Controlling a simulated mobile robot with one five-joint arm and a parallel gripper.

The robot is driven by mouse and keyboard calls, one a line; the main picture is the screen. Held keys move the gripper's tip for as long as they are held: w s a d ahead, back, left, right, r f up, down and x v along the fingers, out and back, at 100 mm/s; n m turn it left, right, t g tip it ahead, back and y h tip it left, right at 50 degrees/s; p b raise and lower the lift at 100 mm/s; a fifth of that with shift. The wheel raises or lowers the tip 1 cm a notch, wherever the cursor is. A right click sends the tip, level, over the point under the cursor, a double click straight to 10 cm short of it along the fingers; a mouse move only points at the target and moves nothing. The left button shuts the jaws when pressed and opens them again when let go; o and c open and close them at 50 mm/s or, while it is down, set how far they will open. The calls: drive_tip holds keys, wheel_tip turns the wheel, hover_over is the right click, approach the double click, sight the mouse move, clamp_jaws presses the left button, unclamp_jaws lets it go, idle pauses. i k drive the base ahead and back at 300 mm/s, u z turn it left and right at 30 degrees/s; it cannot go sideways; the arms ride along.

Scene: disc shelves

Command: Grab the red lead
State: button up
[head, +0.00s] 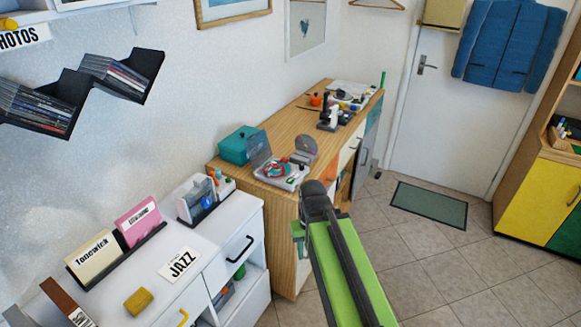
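A small red loop (276,170) that may be the red lead lies on a white player-like device (284,178), with some teal beside it. The device has a raised clear lid and sits at the near end of the wooden cabinet top. The red thing is too small for me to tell its shape or ends. My green and black arm reaches up from the bottom of the head view, ending in a dark joint in front of the cabinet. I cannot make out my gripper's fingers, and nothing held shows.
A teal box (240,145) stands behind the device on the wooden cabinet (290,235). A grey disc-like item (304,150) is beside it; a microscope-like item and clutter (330,118) lie further back. A white drawer unit (232,245) adjoins.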

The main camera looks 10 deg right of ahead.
sight(270, 176)
drive_tip(key=z, duration=0.05)
drive_tip(key=k, duration=0.9)
drive_tip(key=u, duration=0.15)
drive_tip(key=i, duration=0.9)
drive_tip(key=u, duration=4.05)
drive_tip(key=i, duration=0.15)
drive_tip(key=z, duration=1)
drive_tip(key=k, duration=0.15)
drive_tip(key=u, duration=1.15)
drive_tip(key=k, duration=2.15)
